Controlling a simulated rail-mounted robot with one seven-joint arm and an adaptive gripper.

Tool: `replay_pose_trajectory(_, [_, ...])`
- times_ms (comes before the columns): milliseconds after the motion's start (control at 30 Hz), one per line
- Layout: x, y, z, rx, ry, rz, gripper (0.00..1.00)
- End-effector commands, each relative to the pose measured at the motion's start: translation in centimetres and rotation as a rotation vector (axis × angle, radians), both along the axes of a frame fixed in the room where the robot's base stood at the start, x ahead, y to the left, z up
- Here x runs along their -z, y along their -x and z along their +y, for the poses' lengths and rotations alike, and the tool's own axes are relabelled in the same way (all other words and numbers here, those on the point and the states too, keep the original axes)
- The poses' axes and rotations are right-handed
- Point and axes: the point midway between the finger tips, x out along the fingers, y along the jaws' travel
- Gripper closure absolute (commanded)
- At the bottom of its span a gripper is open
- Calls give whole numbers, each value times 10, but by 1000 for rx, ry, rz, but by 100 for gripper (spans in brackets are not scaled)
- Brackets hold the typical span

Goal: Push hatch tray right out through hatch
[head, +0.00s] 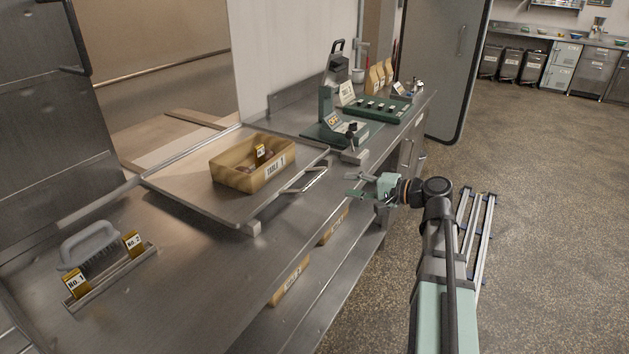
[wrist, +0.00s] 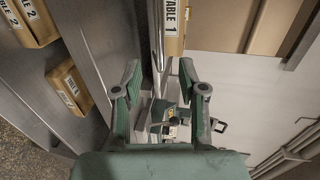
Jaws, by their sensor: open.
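The hatch tray (head: 180,185) is a flat steel tray lying on the counter before the hatch opening (head: 165,125). A tan bin marked TABLE 1 (head: 255,172) stands on it with small contents and a tag inside; the bin also shows at the top of the wrist view (wrist: 173,25). A bar handle (head: 306,180) is on the tray's near right edge. My gripper (head: 352,184) is open and empty, to the right of the handle and apart from it in the head view. In the wrist view its fingers (wrist: 160,78) are spread, with a steel bar beyond them.
A green scale-like device (head: 335,115) and a green rack (head: 380,108) stand on the counter beyond the tray. Tan bins (wrist: 70,85) sit on the shelf below.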

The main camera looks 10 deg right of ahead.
Motion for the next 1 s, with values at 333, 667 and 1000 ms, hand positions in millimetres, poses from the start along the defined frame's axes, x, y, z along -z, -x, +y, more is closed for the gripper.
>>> replay_pose_trajectory(333, [13, -47, 51, -3, 0, 1, 59])
replay_pose_trajectory(667, [23, -77, 84, -1, 1, 0, 59])
replay_pose_trajectory(1000, [25, -81, 89, 1, 2, 0, 59])
